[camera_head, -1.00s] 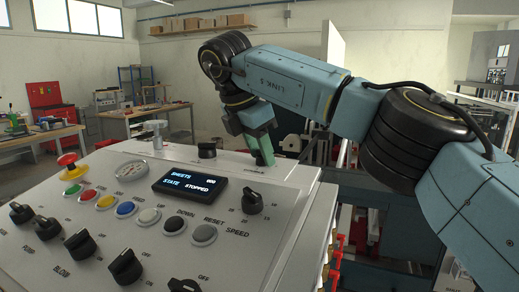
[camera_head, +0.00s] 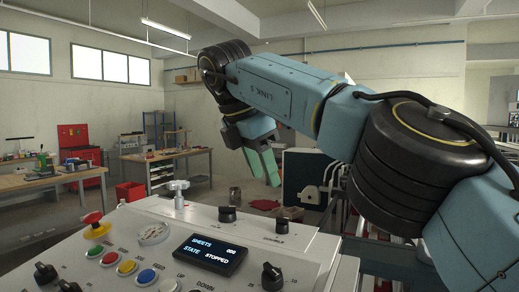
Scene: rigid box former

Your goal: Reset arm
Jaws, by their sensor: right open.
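My right arm comes in from the right in the head view. My right gripper (camera_head: 263,167) has green fingers and hangs open and empty above the far right edge of the control panel (camera_head: 160,228). It is apart from the panel. The panel's dark display (camera_head: 210,254) reads SHEETS and STATE STOPPED. A black knob (camera_head: 227,214) and a second knob (camera_head: 282,225) stand along the panel's back edge, below the gripper. My left gripper does not show.
A red emergency button (camera_head: 93,218), a gauge (camera_head: 154,233) and coloured push buttons (camera_head: 127,267) are on the panel. Workbenches (camera_head: 165,160) and a red cabinet (camera_head: 78,140) stand farther back. Machinery lies behind my right arm. Open floor shows beyond the panel.

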